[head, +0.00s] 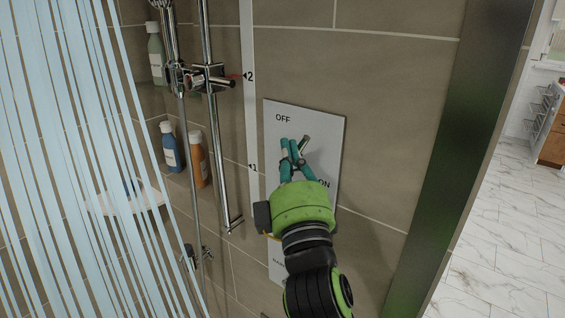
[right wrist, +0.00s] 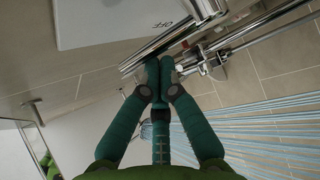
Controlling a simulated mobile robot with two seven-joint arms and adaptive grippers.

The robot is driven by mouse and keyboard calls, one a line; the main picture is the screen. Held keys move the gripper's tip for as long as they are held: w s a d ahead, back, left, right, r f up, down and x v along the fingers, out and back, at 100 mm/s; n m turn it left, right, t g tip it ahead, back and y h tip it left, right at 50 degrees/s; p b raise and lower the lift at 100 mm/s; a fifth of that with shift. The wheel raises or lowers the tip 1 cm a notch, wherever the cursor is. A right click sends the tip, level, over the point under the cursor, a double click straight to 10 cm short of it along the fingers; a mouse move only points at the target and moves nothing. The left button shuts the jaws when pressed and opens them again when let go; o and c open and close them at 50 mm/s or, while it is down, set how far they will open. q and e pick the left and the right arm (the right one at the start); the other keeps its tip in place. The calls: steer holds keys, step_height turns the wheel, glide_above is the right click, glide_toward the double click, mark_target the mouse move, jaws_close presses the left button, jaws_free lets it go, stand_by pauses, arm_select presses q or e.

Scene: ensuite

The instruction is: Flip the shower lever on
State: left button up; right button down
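The shower control plate (head: 330,130) is a pale panel on the tiled wall, marked OFF at its upper left and ON lower right; it also shows in the right wrist view (right wrist: 100,25). A short metal lever (head: 306,141) sticks out from the plate between the two marks; in the right wrist view it is a chrome bar (right wrist: 150,50). My right gripper (head: 290,146) is at the lever's left side, its teal fingertips drawn together. In the right wrist view the fingertips (right wrist: 160,64) meet just below the bar; contact is unclear. My left gripper is out of view.
A chrome shower rail (head: 212,130) stands left of the plate. Blue (head: 171,148) and orange (head: 197,158) bottles stand behind it. Light-blue strips (head: 70,150) hang across the left side. A dark metal wall edge (head: 455,140) is at right, with open marble floor beyond.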

steer(key=shift+s+d+f, duration=0.25)
steer(key=shift+d+f, duration=0.15)
steer(key=shift+f, duration=0.35)
steer(key=shift+s+d+f, duration=0.25)
steer(key=shift+d+f, duration=0.2)
steer(key=shift+f, duration=0.25)
steer(key=shift+s+d+f, duration=0.25)
steer(key=shift+d+f, duration=0.15)
steer(key=shift+f, duration=0.45)
steer(key=v, duration=1.2)
steer(key=shift+a, duration=0.1)
